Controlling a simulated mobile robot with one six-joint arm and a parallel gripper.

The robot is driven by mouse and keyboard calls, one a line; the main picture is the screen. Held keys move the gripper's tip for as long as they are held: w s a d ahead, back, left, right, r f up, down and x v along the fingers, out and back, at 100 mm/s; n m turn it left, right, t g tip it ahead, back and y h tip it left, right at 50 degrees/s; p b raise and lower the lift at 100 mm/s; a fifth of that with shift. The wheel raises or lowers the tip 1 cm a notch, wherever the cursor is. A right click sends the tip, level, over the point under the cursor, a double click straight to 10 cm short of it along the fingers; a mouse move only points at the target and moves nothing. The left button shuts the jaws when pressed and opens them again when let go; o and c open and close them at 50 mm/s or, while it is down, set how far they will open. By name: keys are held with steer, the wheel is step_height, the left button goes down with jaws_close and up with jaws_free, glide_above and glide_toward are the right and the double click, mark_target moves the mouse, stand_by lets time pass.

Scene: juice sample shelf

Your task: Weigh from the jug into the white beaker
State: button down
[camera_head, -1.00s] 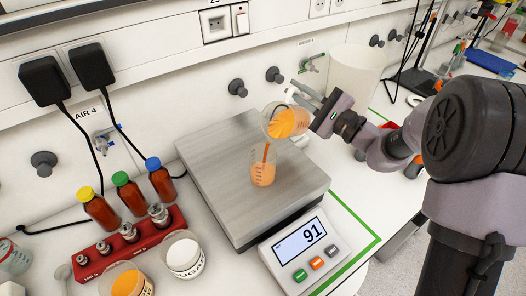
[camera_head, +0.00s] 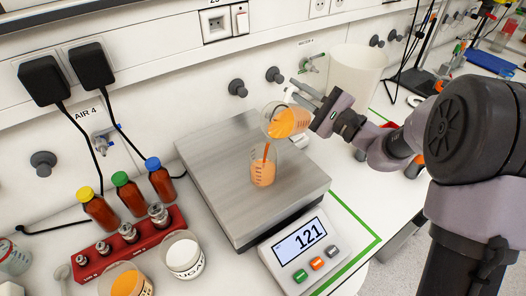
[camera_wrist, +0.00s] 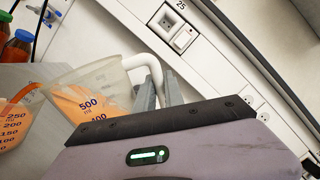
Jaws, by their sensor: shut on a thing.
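My gripper (camera_head: 312,103) is shut on the handle of a clear jug (camera_head: 284,122) with orange juice inside. The jug is tilted to the left above the scale. A thin orange stream falls from its lip into a clear graduated beaker (camera_head: 263,172) on the metal scale plate (camera_head: 215,160). The beaker stands upright and holds orange juice. The scale display (camera_head: 300,240) reads 121. In the wrist view the jug (camera_wrist: 95,85) shows its 500 mark and white handle, with the beaker (camera_wrist: 14,125) at the left edge.
A red rack (camera_head: 125,245) with several metal-topped pieces stands left of the scale, in front of several brown bottles (camera_head: 130,190). A white sugar tub (camera_head: 183,254) and a tub with orange contents (camera_head: 127,281) stand nearby. A large whitish container (camera_head: 355,75) stands behind my gripper.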

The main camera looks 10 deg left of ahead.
steer(key=shift+s+a+r+n, duration=0.1)
steer(key=shift+s+r+n, duration=0.1)
steer(key=shift+r+n, duration=0.2)
stand_by(0.9)
steer(key=shift+f, duration=0.1)
steer(key=w+f+m+p, duration=0.1)
steer(key=m, duration=0.1)
steer(key=w+d+f+m, duration=0.1)
steer(key=f+m, duration=0.1)
steer(key=w+f+m+h+p, duration=0.1)
steer(key=f+m, duration=0.1)
steer(key=shift+w+d+f+t+p, duration=0.2)
steer(key=shift+w+d+t+p, duration=0.1)
steer(key=shift+w+p, duration=0.1)
steer(key=w+d+f+m+h+p, duration=0.1)
steer(key=w+d+f+m+p, duration=0.1)
steer(key=w+f+m+p, duration=0.4)
step_height(320, 180, up, 6)
steer(key=s+m+p, duration=0.1)
steer(key=p, duration=0.1)
steer(key=shift+r, duration=0.1)
stand_by(1.0)
